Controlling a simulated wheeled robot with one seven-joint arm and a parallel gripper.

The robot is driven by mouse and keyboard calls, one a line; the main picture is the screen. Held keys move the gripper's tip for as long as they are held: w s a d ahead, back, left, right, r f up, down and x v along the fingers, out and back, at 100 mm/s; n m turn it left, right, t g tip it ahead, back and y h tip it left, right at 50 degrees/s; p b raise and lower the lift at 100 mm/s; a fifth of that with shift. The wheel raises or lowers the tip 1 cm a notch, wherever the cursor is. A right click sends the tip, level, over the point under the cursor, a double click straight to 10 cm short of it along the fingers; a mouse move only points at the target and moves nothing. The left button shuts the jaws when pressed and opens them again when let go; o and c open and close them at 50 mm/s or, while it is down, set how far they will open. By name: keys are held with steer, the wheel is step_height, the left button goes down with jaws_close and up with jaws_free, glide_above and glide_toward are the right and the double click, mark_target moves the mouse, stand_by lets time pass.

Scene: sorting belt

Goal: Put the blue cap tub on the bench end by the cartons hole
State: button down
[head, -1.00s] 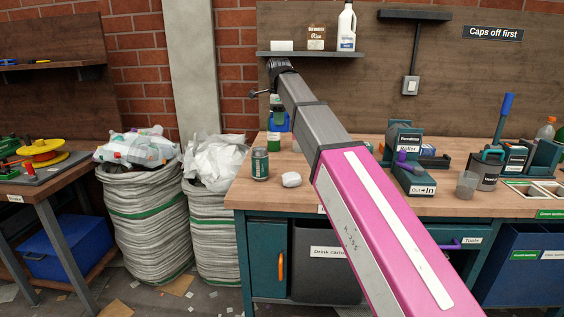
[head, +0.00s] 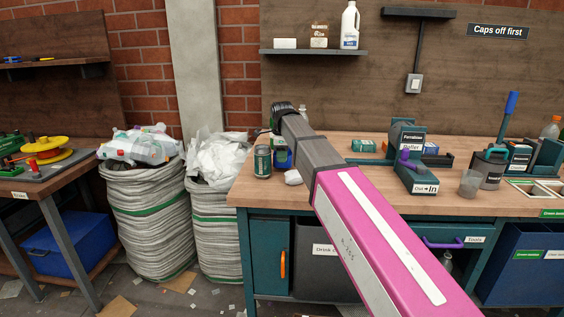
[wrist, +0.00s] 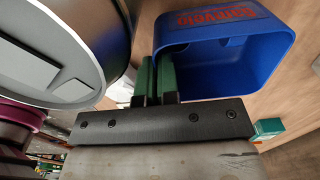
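The blue cap tub (wrist: 225,50) with red lettering shows in the wrist view. The two green fingers of my gripper (wrist: 154,78) are close together at its left wall and look shut on that wall. In the head view the tub (head: 282,158) is low over the left end of the bench (head: 250,191), just right of a green can. My arm hides part of it, and I cannot tell whether its base touches the wood. The drink cartons bin (head: 312,270) is under this bench end.
The green can (head: 262,161) stands very close left of the tub; its metal end (wrist: 60,45) fills the wrist view's left. A crumpled white piece (head: 293,177) lies in front. A small green box (head: 363,146) and the green label device (head: 412,160) stand to the right.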

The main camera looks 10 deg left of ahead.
steer(key=shift+f, duration=0.9)
steer(key=shift+f, duration=0.15)
steer(key=c, duration=1.4)
jaws_free()
steer(key=shift+o, duration=0.2)
step_height(320, 180, up, 12)
